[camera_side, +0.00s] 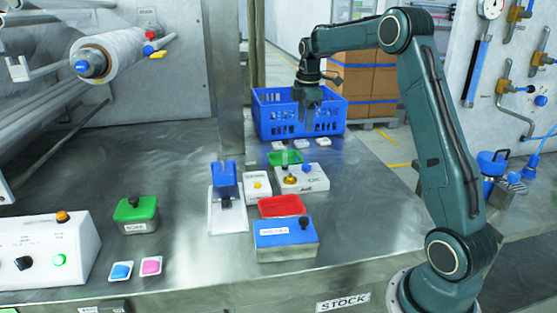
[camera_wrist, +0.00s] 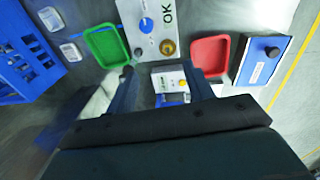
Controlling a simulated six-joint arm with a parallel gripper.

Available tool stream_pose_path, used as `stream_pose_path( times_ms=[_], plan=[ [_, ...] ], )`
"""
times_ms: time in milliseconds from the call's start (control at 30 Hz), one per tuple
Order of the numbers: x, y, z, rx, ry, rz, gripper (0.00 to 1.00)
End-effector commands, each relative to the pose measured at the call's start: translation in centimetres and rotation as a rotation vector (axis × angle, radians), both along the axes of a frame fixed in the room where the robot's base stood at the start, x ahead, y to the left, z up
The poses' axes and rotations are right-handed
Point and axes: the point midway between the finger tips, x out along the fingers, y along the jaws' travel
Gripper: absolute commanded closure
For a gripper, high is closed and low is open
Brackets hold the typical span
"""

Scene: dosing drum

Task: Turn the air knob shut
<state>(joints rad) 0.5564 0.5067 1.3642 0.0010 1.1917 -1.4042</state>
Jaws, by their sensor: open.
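Several knobs are in view and I cannot read a label that marks one as the air knob. A white box (camera_side: 318,181) carries a blue knob (camera_side: 306,169) and a brass knob (camera_side: 290,180). In the wrist view the blue knob (camera_wrist: 147,25) and brass knob (camera_wrist: 168,47) lie ahead of my fingers, beside "OK" lettering. A blue box (camera_side: 285,238) has a black knob (camera_side: 303,222), also in the wrist view (camera_wrist: 272,51). My gripper (camera_side: 310,104) is high by the crate; its fingers (camera_wrist: 160,70) are apart, with nothing held.
A blue crate (camera_side: 275,124) stands behind. A green tray (camera_side: 285,158), red tray (camera_side: 282,205) and white button box (camera_side: 257,186) crowd the bench middle. A blue holder (camera_side: 225,177) and lidded green box (camera_side: 135,213) stand left. Wall valves (camera_side: 515,12) are at right.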

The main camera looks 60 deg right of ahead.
Motion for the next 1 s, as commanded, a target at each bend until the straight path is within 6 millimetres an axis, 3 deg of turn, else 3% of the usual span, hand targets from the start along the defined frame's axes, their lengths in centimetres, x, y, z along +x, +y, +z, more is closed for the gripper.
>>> stream_pose_path(
  times_ms=[100, 300, 667, 1000],
  plan=[
    [0.4, -2.4, -1.9, 0.01, 0.025, 0.043, 0.48],
    [0.7, -4.3, -3.4, 0.018, 0.041, 0.09, 0.48],
    [0.7, -4.5, -3.9, 0.018, 0.044, 0.096, 0.48],
    [0.7, -4.5, -7.0, 0.02, 0.045, 0.095, 0.48]
  ],
)
